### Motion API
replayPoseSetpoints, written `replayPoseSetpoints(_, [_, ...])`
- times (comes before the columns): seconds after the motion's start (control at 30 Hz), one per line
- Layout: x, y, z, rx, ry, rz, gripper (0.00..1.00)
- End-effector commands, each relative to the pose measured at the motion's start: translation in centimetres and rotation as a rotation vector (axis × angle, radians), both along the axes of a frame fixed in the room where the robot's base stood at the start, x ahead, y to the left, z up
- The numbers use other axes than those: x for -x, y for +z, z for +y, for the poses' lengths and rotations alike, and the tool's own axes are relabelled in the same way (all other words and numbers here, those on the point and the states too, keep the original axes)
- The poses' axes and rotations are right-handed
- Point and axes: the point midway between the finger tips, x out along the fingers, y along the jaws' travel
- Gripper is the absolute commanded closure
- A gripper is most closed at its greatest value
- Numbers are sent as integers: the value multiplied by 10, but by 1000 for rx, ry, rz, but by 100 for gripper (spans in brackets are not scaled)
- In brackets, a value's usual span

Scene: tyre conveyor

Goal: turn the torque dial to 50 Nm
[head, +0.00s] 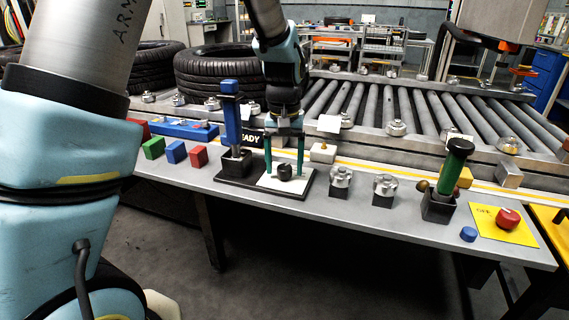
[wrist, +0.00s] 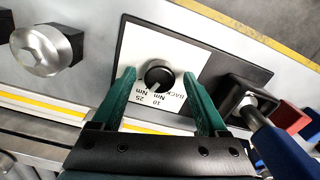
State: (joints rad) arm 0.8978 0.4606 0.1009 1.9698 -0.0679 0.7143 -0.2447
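The torque dial (wrist: 159,75) is a black round knob on a white plate (wrist: 188,48) set on a black base. In the head view the dial (head: 284,172) sits on the front shelf. My gripper (wrist: 162,78) is open, with one green finger on each side of the dial and a gap to both. In the head view my gripper (head: 284,172) points down at the dial from above. I cannot tell the dial's exact setting.
A blue-handled tool (head: 231,115) stands in a black holder close left of the dial. Metal knobs on black blocks (head: 340,182) stand to the right, then a green-handled tool (head: 456,160) and a red button on a yellow plate (head: 508,219). Tyres (head: 215,75) lie on the rollers behind.

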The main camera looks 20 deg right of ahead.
Motion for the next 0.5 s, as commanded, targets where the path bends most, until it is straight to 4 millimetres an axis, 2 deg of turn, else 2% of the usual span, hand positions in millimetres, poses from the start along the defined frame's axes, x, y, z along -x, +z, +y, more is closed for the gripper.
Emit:
replayPoseSetpoints(0.07, [0, 0, 0, 0, 0, 0, 31])
replayPoseSetpoints(0.5, [0, 0, 0, 0, 0, 0, 81])
